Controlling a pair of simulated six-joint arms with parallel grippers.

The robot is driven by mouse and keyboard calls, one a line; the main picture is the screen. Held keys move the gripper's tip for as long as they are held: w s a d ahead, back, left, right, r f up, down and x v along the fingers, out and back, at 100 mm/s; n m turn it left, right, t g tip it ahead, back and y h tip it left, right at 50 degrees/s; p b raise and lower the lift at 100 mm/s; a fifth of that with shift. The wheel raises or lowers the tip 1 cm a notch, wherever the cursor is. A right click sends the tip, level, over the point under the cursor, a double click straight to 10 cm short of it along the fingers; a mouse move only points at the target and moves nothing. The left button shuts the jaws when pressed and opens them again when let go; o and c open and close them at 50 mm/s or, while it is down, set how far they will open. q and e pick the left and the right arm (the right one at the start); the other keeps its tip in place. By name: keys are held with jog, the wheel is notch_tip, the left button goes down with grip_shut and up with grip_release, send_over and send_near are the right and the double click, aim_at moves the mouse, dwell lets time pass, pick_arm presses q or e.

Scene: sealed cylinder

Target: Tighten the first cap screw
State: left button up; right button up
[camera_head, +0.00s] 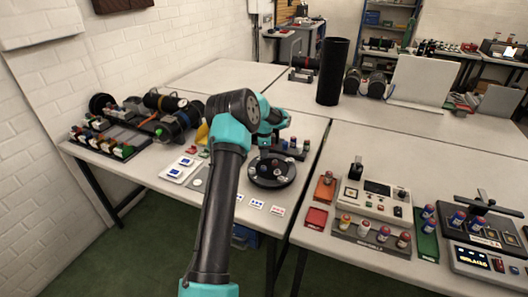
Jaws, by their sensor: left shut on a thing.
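A round black cap (272,174) lies on the table in the middle of the view. Several small, light screw heads show on its top face. My left gripper (265,148) points down right over the cap's far part. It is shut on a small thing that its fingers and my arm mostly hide. I cannot tell whether this is a cap screw or a tool, or whether it touches the cap. My right gripper is not in view.
A row of small coloured parts (293,148) stands just behind the cap. A tall black cylinder (332,72) stands on the back table. White trays (182,169) and small cards (256,204) lie nearby. The right table holds a control panel (376,200) and colour-capped bottles (383,235).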

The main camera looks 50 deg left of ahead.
pick_arm(q)
jog(key=shift+w+a+r+m, duration=0.1)
jog(key=shift+r+m, duration=0.1)
jog(key=shift+m, duration=1.4)
jog(key=o, duration=0.9)
jog(key=shift+f, duration=0.15)
jog(key=shift+o, duration=0.2)
notch_tip(320, 180, up, 18)
jog(key=shift+f, duration=0.25)
jog(key=shift+f, duration=0.1)
